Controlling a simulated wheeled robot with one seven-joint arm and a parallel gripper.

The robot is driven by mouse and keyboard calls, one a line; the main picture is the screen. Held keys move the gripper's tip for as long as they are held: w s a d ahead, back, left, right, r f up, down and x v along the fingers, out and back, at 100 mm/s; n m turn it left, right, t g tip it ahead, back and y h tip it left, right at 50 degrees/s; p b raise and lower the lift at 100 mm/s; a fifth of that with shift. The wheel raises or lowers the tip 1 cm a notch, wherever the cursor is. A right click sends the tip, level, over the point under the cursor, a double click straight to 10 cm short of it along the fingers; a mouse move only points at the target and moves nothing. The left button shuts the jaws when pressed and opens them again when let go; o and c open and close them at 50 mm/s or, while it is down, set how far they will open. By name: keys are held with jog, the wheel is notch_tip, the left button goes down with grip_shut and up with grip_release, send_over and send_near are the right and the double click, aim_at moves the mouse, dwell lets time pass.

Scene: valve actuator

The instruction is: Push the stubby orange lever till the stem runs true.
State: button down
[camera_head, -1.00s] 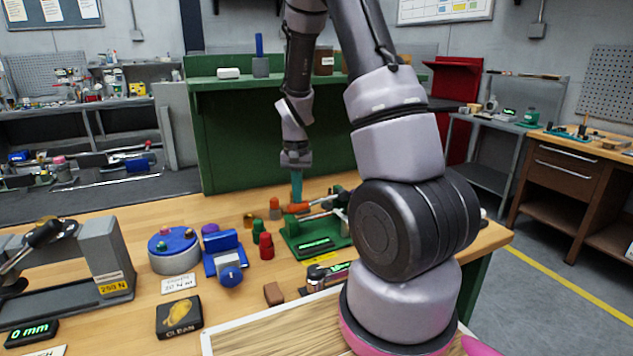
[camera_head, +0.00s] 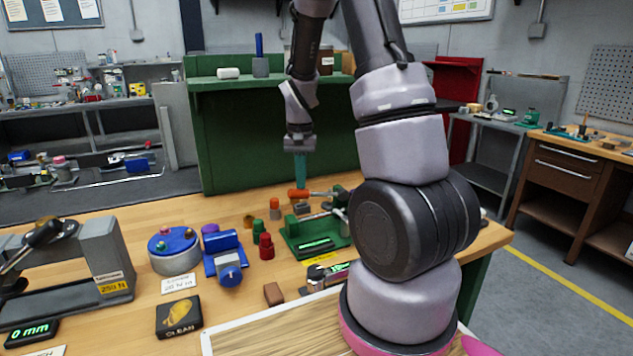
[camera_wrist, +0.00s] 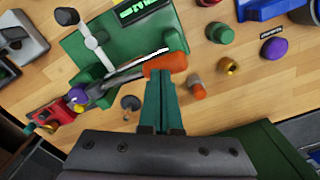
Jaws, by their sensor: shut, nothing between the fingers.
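The stubby orange lever (camera_head: 300,193) sticks out to the left from the green fixture (camera_head: 300,239) on the wooden bench. In the wrist view its orange grip (camera_wrist: 166,63) is on a dark grey arm running down-left. My gripper (camera_head: 300,186) has teal fingers, shut and empty, pointing down at the grip. In the wrist view the fingertips (camera_wrist: 162,80) meet the near edge of the grip and appear to touch it. A pale rod (camera_wrist: 90,42) crosses the fixture; I cannot tell whether it is the stem or runs true.
Green (camera_head: 259,230), red (camera_head: 266,247) and orange (camera_head: 274,208) pegs stand left of the fixture. A blue clamp-like block (camera_head: 226,257) stands further left. A green panel (camera_head: 270,135) rises behind the bench. My arm hides the fixture's right side.

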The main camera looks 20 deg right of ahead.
jog(key=shift+d+r, duration=0.25)
jog(key=shift+r, duration=0.65)
jog(key=shift+d+r, duration=0.25)
jog(key=shift+r, duration=0.6)
jog(key=shift+d+r, duration=0.25)
jog(key=shift+r, duration=0.65)
jog(key=shift+r, duration=0.1)
jog(key=shift+r, duration=2.4)
